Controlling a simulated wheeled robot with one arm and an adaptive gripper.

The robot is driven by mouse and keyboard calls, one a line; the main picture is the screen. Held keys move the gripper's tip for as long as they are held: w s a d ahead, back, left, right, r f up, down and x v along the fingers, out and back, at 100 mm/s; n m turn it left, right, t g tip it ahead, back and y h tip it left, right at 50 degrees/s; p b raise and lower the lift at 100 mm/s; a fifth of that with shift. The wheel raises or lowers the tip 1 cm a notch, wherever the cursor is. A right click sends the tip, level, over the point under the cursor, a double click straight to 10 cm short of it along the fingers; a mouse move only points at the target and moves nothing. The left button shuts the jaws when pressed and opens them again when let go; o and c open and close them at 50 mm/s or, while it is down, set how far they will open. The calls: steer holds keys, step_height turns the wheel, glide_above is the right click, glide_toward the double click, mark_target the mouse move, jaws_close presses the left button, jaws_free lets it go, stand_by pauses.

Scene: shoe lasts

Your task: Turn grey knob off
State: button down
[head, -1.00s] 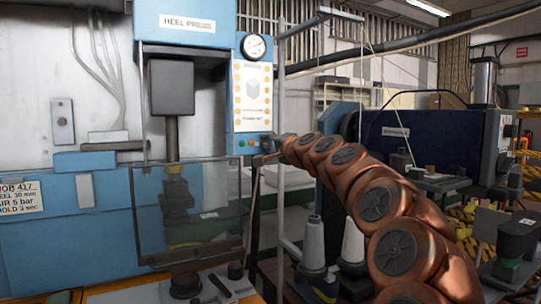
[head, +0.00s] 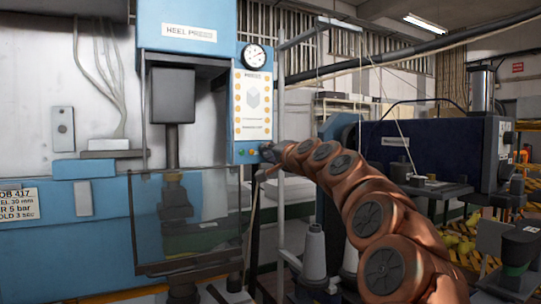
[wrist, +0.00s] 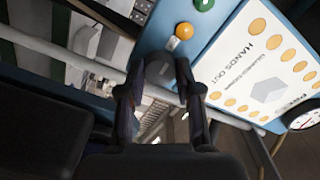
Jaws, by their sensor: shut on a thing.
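The grey knob (wrist: 159,68) sits at the corner of the blue control box, beside an orange button (wrist: 184,31) and a green one (wrist: 204,4) in the wrist view. My gripper (wrist: 161,88) has a dark finger on each side of the knob and is shut on it. In the head view my gripper (head: 268,153) is at the lower right corner of the control box (head: 252,105), and the knob cannot be made out there.
The heel press (head: 188,33) with its clear guard (head: 190,220) stands left of my gripper. A thin upright post (head: 281,100) is close beside the box. White thread cones (head: 314,252) stand below my arm. A dark blue machine (head: 425,147) is at the right.

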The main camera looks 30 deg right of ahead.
steer(key=c, duration=0.8)
jaws_free()
steer(key=s, duration=0.8)
steer(key=s+a, duration=0.1)
steer(key=s, duration=0.3)
